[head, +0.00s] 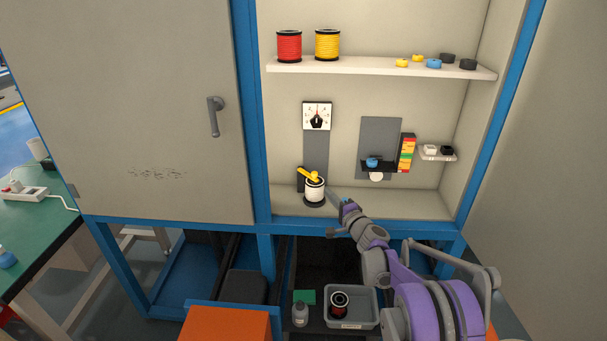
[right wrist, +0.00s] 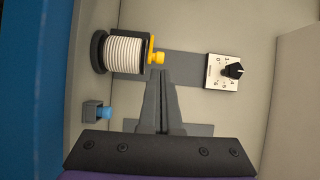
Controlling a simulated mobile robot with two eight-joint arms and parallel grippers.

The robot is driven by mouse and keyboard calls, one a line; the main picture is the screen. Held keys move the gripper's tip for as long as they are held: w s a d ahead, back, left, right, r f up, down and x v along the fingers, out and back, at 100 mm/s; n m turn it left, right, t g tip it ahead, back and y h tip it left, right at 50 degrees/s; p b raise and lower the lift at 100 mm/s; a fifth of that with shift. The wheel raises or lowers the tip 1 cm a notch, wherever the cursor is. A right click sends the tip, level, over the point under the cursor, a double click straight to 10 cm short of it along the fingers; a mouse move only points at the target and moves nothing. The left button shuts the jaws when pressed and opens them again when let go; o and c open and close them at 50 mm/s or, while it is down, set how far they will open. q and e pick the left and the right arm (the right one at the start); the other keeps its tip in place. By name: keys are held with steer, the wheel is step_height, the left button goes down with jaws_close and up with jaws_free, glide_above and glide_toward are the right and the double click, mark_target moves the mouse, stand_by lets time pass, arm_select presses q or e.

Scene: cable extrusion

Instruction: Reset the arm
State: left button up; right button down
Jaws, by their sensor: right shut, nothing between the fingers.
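My right arm (head: 375,245), purple and grey, reaches up from the lower right into the open cabinet. Its gripper (head: 334,196) is beside the right side of a white spool (head: 315,191) with a yellow crank-like piece (head: 308,174) on top. In the right wrist view the gripper (right wrist: 162,73) has its fingers together with nothing between them. The fingertips appear close to the yellow piece (right wrist: 157,58) on the white spool (right wrist: 126,51); I cannot tell whether they touch. My left gripper is not in view.
A dial (head: 317,116) is on the cabinet's back wall. Red (head: 289,46) and yellow (head: 327,45) spools stand on the upper shelf (head: 380,69). A closed door (head: 130,110) is on the left. A grey bin (head: 363,300) holding a dark spool is below.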

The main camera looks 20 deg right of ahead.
steer(key=s+a+r+n+g+y+p, duration=0.25)
steer(key=s+a+r+n, duration=0.2)
steer(key=s+a, duration=0.5)
steer(key=s+a+r+n+g+y+p, duration=0.25)
steer(key=s+a+n+g, duration=0.2)
steer(key=s+a, duration=0.45)
steer(key=s+f+n+g+h+p, duration=0.2)
steer(key=s+f+n+g+h, duration=0.1)
steer(key=s, duration=1)
steer(key=s+f+n+g+h+p, duration=0.1)
steer(key=s+n+h, duration=0.3)
steer(key=s, duration=0.9)
steer(key=shift+s+d+f+g+p, duration=0.25)
steer(key=shift+s+f+g+p, duration=0.15)
steer(key=shift+f+g, duration=0.5)
